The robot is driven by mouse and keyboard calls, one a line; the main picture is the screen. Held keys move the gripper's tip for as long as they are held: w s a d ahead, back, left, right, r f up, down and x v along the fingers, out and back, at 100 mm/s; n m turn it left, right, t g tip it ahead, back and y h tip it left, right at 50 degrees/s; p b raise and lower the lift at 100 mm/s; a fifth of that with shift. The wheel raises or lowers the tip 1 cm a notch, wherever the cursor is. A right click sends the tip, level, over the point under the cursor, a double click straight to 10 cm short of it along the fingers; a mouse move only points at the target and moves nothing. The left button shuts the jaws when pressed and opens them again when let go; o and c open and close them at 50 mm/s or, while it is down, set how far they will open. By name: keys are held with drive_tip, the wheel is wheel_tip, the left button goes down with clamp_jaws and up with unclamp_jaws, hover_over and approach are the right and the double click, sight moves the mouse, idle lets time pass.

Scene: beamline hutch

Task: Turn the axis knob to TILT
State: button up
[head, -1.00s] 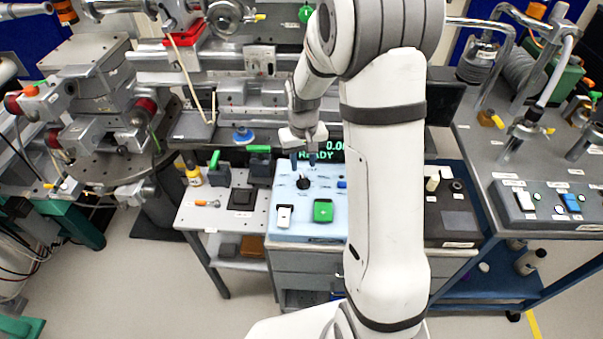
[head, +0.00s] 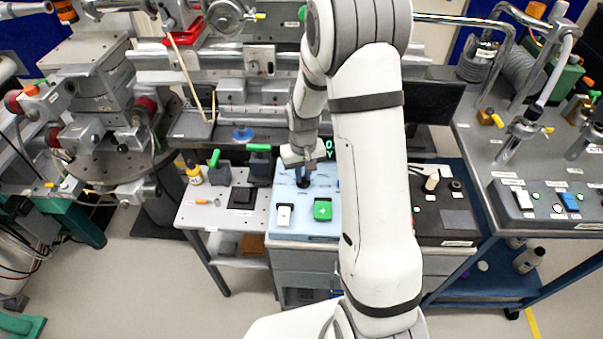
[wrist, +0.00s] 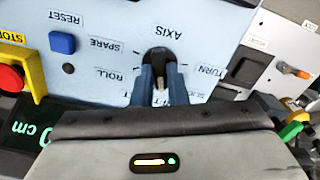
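The axis knob (wrist: 158,55) is black and round, on a pale blue panel (wrist: 105,85), in the upper middle of the wrist view. Labels AXIS, SPARE, ROLL and TURN are readable around it; another at its right is partly cut by my finger. I cannot read TILT, and the pointer direction is unclear. My gripper (wrist: 161,78) is down at the knob, one blue finger on each side of its lower part. A narrow gap shows between the fingers; I cannot tell whether they press on it. In the head view my gripper (head: 304,180) hides most of the knob.
A blue RESET button (wrist: 62,43) and a red stop button (wrist: 10,79) in a yellow housing are beside the knob. A white switch (head: 284,213) and a green button (head: 323,209) sit on the panel's near side. A green-handled part (head: 259,149) stands left of my gripper.

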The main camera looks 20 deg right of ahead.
clamp_jaws()
drive_tip(key=shift+m, duration=0.3)
drive_tip(key=m+b, duration=0.2)
drive_tip(key=m, duration=0.1)
drive_tip(key=shift+f, duration=0.1)
drive_tip(key=shift+m+b, duration=0.55)
drive_tip(key=shift+m, duration=1.45)
drive_tip(key=o, duration=0.5)
unclamp_jaws()
drive_tip(key=shift+r, duration=0.2)
